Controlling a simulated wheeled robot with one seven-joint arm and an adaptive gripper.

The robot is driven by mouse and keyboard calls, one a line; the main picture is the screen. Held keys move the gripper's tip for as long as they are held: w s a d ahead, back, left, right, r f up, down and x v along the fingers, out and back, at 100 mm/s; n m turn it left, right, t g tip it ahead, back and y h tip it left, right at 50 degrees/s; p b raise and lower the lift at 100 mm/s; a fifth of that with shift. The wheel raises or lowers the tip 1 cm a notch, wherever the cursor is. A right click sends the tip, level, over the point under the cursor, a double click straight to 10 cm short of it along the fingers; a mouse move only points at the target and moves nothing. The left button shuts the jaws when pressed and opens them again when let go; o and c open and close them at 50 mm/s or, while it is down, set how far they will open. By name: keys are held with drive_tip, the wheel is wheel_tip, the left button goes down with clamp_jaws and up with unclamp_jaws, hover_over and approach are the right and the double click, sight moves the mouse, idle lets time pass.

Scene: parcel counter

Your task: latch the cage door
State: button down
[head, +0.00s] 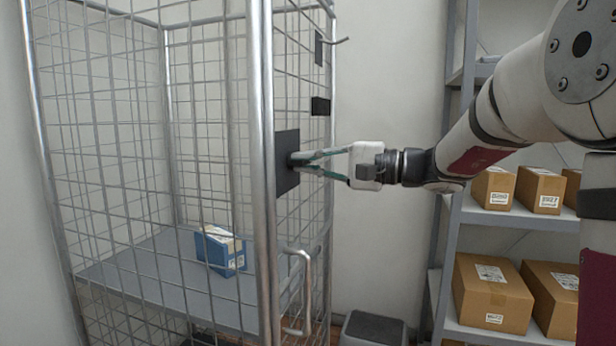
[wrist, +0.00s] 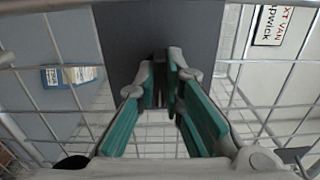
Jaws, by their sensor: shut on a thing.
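The cage (head: 260,120) is a tall roll cage of silver tubes and wire mesh, on the left in the head view. A dark square latch plate (head: 287,178) is fixed to its mesh side; it also fills the top middle of the wrist view (wrist: 160,30). My gripper (head: 294,160) reaches in from the right, level, with its teal-padded fingers at the plate. In the wrist view its fingertips (wrist: 163,78) are close together around a small part of the latch, mostly hidden between them. I cannot tell whether the latch is engaged.
A blue and white box (head: 221,250) lies on the cage's grey shelf (head: 150,270). A silver D-shaped handle (head: 306,292) sticks out low on the cage, and a hook (head: 340,41) sticks out near the top. Shelving with cardboard boxes (head: 492,295) stands at right.

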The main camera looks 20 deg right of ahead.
drive_tip(key=shift+f+n, duration=0.1)
drive_tip(key=shift+n, duration=0.2)
drive_tip(key=c, duration=1.7)
unclamp_jaws()
drive_tip(key=v, duration=1.2)
